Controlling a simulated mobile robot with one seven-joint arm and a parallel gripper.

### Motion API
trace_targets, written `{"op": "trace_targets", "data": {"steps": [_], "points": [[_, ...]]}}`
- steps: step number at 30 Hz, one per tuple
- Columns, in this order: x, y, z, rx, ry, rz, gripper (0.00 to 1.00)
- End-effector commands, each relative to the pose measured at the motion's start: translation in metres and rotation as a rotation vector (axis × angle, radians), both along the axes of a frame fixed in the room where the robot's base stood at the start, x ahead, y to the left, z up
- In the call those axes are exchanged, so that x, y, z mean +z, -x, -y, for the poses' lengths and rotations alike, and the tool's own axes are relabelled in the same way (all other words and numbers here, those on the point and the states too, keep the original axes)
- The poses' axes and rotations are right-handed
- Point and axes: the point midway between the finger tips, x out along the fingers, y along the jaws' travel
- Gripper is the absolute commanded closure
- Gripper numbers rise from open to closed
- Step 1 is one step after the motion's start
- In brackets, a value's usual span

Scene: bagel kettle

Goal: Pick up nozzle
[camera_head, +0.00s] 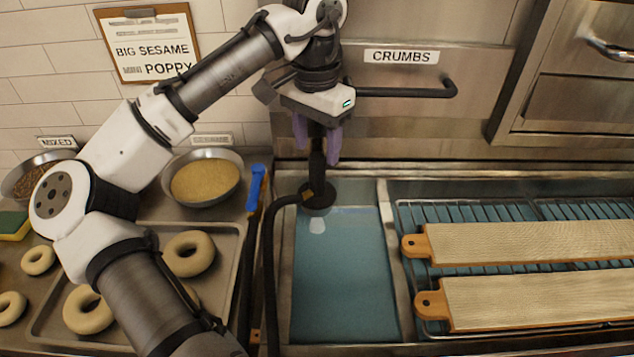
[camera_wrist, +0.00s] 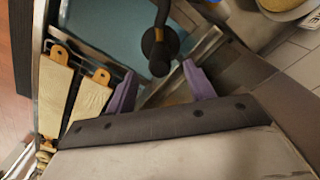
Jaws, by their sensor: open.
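The nozzle (camera_head: 317,188) is a dark upright piece with a round flared lower end and a yellowish mark, joined to a black hose. It stands over the far left part of the water basin. My gripper (camera_head: 318,150) is above it, with its purple fingers pointing down on either side of the nozzle's upper part. In the wrist view my gripper (camera_wrist: 160,85) is open, and the nozzle (camera_wrist: 158,45) shows between and beyond the fingertips. I cannot tell whether either finger touches it.
Two wooden boards (camera_head: 530,243) lie on a wire rack (camera_head: 480,212) at right. The black hose (camera_head: 269,270) runs down the basin's left side. A blue-handled tool (camera_head: 256,187), a bagel tray (camera_head: 232,245) and a seed bowl (camera_head: 204,180) are at left. A drawer handle (camera_head: 410,92) juts out behind.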

Motion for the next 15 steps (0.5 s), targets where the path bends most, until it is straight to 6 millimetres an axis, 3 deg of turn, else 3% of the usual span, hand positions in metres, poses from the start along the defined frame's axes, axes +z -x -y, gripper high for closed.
{"op": "trace_targets", "data": {"steps": [5,15], "points": [[-0.01,0.0,0.0,-0.001,-0.001,0.001,0.47],[-0.057,0.001,0.0,0.0,-0.001,0.001,0.47]]}}
